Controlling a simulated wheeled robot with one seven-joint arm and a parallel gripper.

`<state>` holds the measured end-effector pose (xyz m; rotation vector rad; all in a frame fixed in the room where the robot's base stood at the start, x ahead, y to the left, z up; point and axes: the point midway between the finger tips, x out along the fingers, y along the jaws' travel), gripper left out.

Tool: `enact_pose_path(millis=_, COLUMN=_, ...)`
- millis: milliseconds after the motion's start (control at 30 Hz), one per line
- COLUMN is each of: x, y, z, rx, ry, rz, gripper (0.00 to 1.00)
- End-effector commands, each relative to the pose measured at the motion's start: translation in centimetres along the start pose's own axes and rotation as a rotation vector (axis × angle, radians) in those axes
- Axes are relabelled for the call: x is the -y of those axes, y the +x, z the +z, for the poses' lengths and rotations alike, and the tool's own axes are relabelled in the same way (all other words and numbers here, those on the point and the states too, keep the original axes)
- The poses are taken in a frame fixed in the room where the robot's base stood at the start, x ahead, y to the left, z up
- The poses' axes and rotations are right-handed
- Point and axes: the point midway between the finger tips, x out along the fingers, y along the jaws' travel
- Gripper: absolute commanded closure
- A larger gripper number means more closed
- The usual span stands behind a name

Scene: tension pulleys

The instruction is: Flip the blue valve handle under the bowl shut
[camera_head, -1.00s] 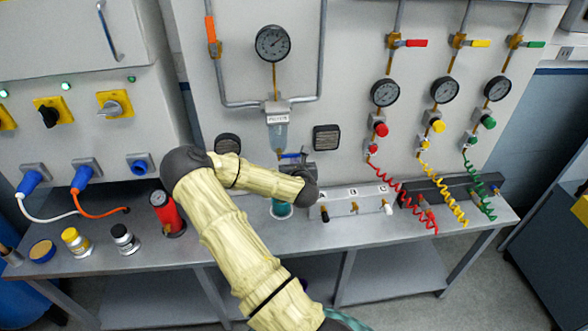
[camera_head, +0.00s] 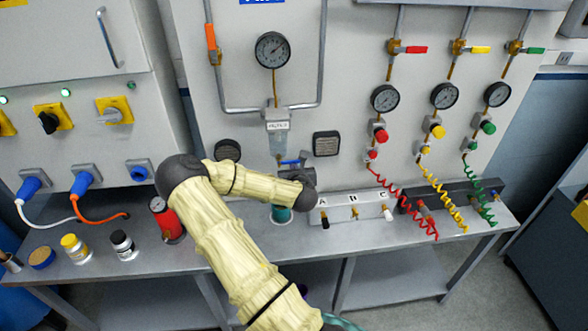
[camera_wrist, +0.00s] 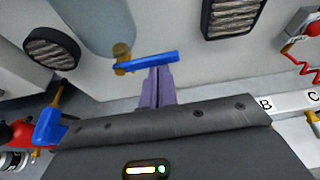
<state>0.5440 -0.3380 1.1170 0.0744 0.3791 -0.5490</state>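The blue valve handle (camera_head: 289,162) is under the clear filter bowl (camera_head: 277,139) on the grey panel. In the wrist view the handle (camera_wrist: 150,62) points right, nearly level, from a brass valve (camera_wrist: 122,54) below the bowl (camera_wrist: 96,22). My gripper's purple fingers (camera_wrist: 159,80) lie side by side, shut, with no gap seen. Their tips are just below the middle of the handle in the picture; I cannot tell if they touch it.
A white manifold marked A, B, C (camera_head: 352,207) stands to the right on the steel bench (camera_head: 290,240). A red cylinder (camera_head: 167,219) stands left of my arm. Coiled red, yellow and green hoses hang at right.

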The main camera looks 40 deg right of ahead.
Motion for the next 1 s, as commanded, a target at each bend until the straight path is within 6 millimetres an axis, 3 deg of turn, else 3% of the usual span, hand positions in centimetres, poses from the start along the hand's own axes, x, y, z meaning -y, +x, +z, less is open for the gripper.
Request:
enact_pose_path(millis=33, x=0.0, y=0.0, z=2.6, rx=0.058, ry=0.001, rz=0.006, gripper=1.0)
enact_pose_path(millis=333, x=-0.1, y=0.1, z=2.2, rx=0.055, ry=0.001, rz=0.007, gripper=1.0)
enact_pose_path(millis=467, x=-0.1, y=0.6, z=0.9, rx=0.047, ry=0.0, rz=0.007, gripper=1.0)
enact_pose_path(millis=767, x=-0.2, y=2.3, z=-4.2, rx=0.003, ry=-0.002, rz=0.004, gripper=1.0)
enact_pose_path(millis=1000, x=0.2, y=-2.3, z=-4.1, rx=0.0, ry=0.003, rz=-0.005, gripper=1.0)
